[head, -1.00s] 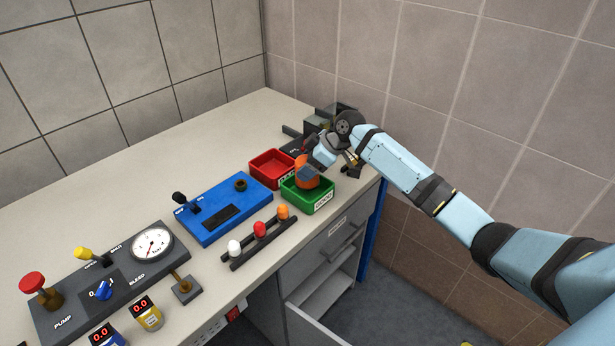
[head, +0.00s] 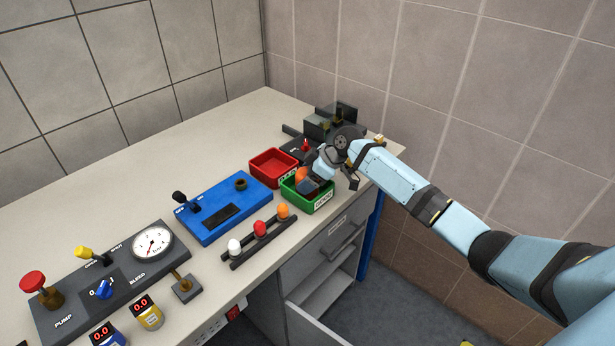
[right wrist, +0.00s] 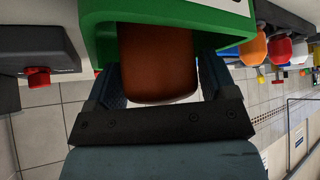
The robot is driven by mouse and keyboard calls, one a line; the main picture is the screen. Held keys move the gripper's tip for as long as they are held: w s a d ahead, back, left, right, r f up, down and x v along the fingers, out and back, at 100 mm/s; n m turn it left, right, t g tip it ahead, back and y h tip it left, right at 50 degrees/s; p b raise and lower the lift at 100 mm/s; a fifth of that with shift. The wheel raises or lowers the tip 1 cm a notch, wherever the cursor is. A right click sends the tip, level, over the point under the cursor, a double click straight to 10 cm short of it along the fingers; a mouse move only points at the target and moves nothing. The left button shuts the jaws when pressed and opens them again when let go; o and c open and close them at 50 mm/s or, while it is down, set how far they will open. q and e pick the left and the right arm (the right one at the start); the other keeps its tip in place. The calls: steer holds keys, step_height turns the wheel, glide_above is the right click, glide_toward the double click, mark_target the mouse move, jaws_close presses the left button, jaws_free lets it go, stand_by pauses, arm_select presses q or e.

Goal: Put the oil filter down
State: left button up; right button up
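The oil filter is an orange cylinder (head: 302,174), partly hidden by my right gripper in the head view. In the right wrist view the filter (right wrist: 157,60) looks dark orange and lies between the two fingers, its far end inside the green bin (right wrist: 100,30). My right gripper (head: 310,184) is low over the green bin (head: 325,205), with its fingers close against the filter's sides. Whether the filter touches the bin's floor is hidden. My left gripper is not in view.
A red bin (head: 272,165) stands right beside the green one. A blue panel (head: 215,212) with a lever and a rack of white, red and orange knobs (head: 260,232) are nearby. A dark device (head: 328,120) is behind my wrist. The back-left bench is clear.

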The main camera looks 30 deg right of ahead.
steer(key=shift+r, duration=0.15)
steer(key=v, duration=1.2)
steer(key=s+a+f+m+g+h, duration=0.1)
steer(key=s+a+f, duration=0.55)
steer(key=s, duration=0.25)
steer(key=s+a+f+m+h, duration=0.1)
steer(key=s+a+f, duration=0.55)
steer(key=s, duration=0.25)
steer(key=s+m+h, duration=0.4)
steer(key=s+m, duration=0.3)
steer(key=s, duration=1.3)
steer(key=w+a+f+n+t+y+p, duration=0.1)
steer(key=w+a+f+t+y+p, duration=0.2)
steer(key=p, duration=0.6)
steer(key=w+a+t, duration=0.2)
steer(key=a+t, duration=0.1)
steer(key=t, duration=0.1)
steer(key=shift+w+a+f, duration=0.3)
steer(key=shift+w+f, duration=0.05)
steer(key=shift+f, duration=0.05)
